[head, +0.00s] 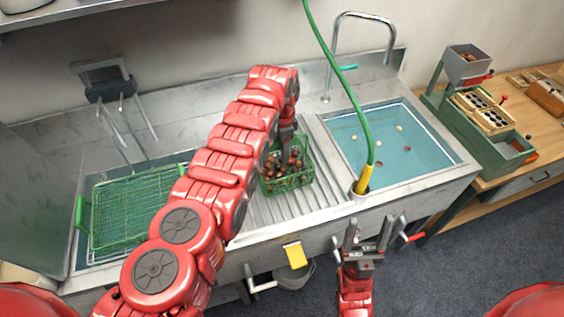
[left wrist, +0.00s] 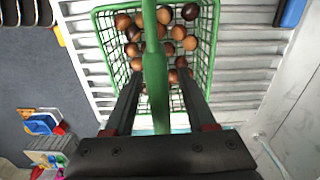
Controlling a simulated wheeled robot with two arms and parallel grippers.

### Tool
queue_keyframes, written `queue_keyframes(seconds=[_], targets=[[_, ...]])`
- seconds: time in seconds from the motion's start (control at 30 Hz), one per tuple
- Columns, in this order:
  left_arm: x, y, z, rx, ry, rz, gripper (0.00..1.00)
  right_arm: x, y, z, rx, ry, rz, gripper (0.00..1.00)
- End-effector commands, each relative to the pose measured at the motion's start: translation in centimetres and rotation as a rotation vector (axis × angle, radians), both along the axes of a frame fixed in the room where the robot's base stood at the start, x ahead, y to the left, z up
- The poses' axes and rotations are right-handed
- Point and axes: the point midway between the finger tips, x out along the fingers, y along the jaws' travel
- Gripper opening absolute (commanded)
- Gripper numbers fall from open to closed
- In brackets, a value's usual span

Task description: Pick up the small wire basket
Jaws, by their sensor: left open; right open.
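The small wire basket (head: 290,184) is green and holds several brown chestnuts. It stands on the ribbed metal drainboard between the two sinks. My left gripper (head: 287,152) points down over it, partly hiding its back. In the left wrist view, the small wire basket (left wrist: 213,60) has a green handle bar crossing between the fingers of my left gripper (left wrist: 158,78). The fingers are open, one on each side of the bar; I cannot tell if either touches it. My right gripper (head: 368,236) is open and empty in front of the counter edge.
A larger green wire basket (head: 135,205) sits over the left sink. The right sink (head: 400,150) holds water with several floating pieces. A green hose (head: 350,90) with a yellow nozzle hangs near it. A green machine (head: 480,130) stands on the wooden table at right.

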Motion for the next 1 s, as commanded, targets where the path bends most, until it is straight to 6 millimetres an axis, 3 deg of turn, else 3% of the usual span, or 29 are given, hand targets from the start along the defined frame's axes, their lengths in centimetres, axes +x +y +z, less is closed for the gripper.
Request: queue_keyframes(seconds=[0.23,0.57,1.0], targets=[[-0.06,-0.02,-0.31,0.0,0.001,0.0,0.56,0.0,0.0,-0.07,0.0,0.0,0.0,0.65],[-0.05,-0.01,-0.29,0.0,0.001,0.0,0.0,0.0,0.0,-0.07,0.0,0.0,0.0,0.65],[-0.06,-0.01,-0.3,-0.001,0.002,0.0,0.0,0.0,0.0,-0.08,0.0,0.0,0.0,0.65]])
